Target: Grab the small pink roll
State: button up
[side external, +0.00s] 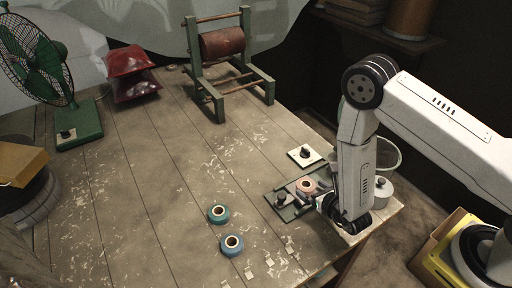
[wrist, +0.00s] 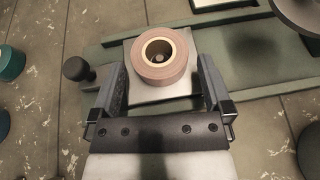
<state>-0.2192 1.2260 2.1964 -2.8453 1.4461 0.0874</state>
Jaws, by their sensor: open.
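The small pink roll (side external: 306,185) sits on a green device at the right front of the table. In the wrist view the pink roll (wrist: 160,58) lies flat on a pale square plate (wrist: 167,107), its hole facing up. My gripper (wrist: 159,75) is open, with one finger on each side of the roll and a gap visible beside it. In the side view my gripper (side external: 316,196) is low beside the roll, partly hidden by my wrist.
A green roll (side external: 218,214) and a blue roll (side external: 231,244) lie to the left on the table. The green device (side external: 283,207) has a black knob (wrist: 76,69). A white plate with a dark knob (side external: 304,155) lies behind. A lidded pot (side external: 382,190) stands to the right.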

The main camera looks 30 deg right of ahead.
jog(key=shift+x, duration=1.3)
jog(key=c, duration=1.1)
jog(key=shift+c, duration=0.2)
notch_tip(320, 180, up, 10)
